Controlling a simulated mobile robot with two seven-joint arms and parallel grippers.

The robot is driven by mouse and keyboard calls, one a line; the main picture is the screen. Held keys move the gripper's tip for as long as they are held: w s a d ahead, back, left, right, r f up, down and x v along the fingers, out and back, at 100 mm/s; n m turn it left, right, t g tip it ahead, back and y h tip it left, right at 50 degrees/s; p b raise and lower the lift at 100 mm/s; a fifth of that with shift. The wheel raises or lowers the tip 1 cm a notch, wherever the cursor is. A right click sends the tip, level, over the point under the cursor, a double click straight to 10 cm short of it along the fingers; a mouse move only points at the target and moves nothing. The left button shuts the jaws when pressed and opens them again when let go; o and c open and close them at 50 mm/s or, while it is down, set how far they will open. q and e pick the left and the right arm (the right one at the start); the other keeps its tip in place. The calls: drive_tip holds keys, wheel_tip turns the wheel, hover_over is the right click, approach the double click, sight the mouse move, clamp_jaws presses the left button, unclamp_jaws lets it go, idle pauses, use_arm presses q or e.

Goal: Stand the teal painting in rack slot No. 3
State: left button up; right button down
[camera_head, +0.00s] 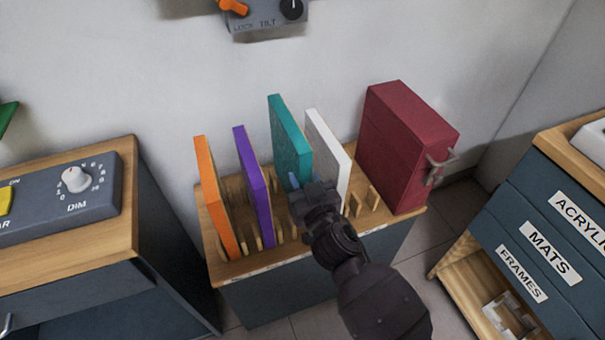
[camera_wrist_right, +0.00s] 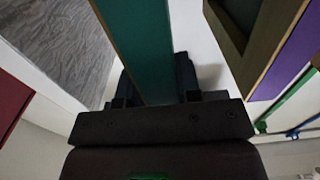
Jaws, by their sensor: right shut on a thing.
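The teal painting (camera_head: 287,140) stands upright over the wooden rack (camera_head: 240,268), between the purple panel and the white panel. My right gripper (camera_head: 305,190) is shut on its near edge, low down. In the right wrist view the teal painting (camera_wrist_right: 140,45) runs between the two fingers of my right gripper (camera_wrist_right: 150,90). Its lower edge is hidden by the gripper and neighbouring panels, so I cannot tell whether it touches the rack floor. The slot numbers are too small to read. My left gripper is not in view.
An orange panel (camera_head: 215,200) and a purple panel (camera_head: 255,190) stand left of the teal painting. A white panel (camera_head: 328,145) stands close on its right. A dark red box (camera_head: 400,145) fills the rack's right end. Cabinets flank the rack on both sides.

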use_arm(q)
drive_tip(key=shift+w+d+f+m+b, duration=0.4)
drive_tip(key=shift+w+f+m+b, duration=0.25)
drive_tip(key=shift+b, duration=1.3)
use_arm(e)
drive_tip(key=shift+f, duration=3.15)
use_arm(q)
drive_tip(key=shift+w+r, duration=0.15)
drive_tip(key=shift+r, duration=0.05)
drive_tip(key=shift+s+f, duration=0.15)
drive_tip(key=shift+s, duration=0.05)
use_arm(e)
drive_tip(key=c, duration=0.7)
unclamp_jaws()
drive_tip(key=shift+c, duration=0.2)
